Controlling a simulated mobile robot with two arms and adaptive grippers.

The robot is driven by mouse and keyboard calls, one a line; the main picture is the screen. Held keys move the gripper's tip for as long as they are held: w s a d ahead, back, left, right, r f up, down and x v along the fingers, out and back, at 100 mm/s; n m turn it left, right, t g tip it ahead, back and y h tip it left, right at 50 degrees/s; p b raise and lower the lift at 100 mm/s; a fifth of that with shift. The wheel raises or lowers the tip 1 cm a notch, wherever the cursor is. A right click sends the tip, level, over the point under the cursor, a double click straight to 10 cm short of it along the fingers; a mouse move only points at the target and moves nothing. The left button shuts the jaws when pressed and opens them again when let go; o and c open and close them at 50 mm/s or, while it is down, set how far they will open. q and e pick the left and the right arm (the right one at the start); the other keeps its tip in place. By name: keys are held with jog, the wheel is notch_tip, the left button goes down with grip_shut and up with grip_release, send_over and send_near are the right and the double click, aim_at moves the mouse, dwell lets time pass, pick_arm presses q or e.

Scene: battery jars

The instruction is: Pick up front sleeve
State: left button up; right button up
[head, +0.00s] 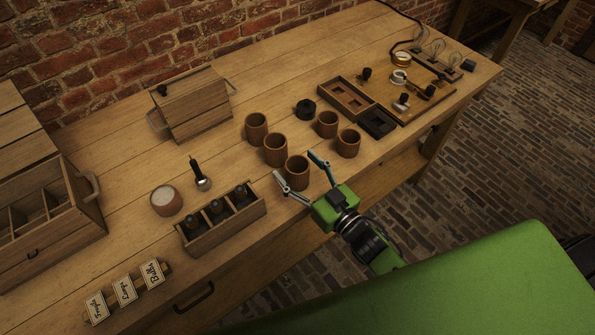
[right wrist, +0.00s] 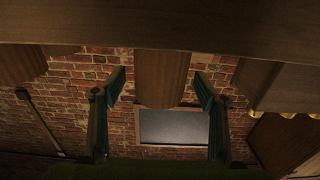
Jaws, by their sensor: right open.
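The front sleeve (head: 297,173) is a brown, hollow wooden cylinder. It stands upright near the table's front edge, the closest of a group of similar sleeves. My right gripper (head: 298,168) is open, with one finger to the left of the front sleeve and the other to its right. In the right wrist view, a ribbed brown sleeve (right wrist: 162,78) shows between the two spread fingers, with visible gaps at both sides. That view appears upside down. My left gripper is not in view.
Other sleeves (head: 276,150) (head: 348,144) stand close behind and to the right. A black ring-like piece (head: 305,109) lies behind them. A compartmented wooden box (head: 222,235) with dark jars stands left. A wooden tray (head: 346,99) lies behind right. The table's front edge is near.

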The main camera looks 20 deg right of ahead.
jog(key=c, duration=0.8)
jog(key=shift+c, duration=0.2)
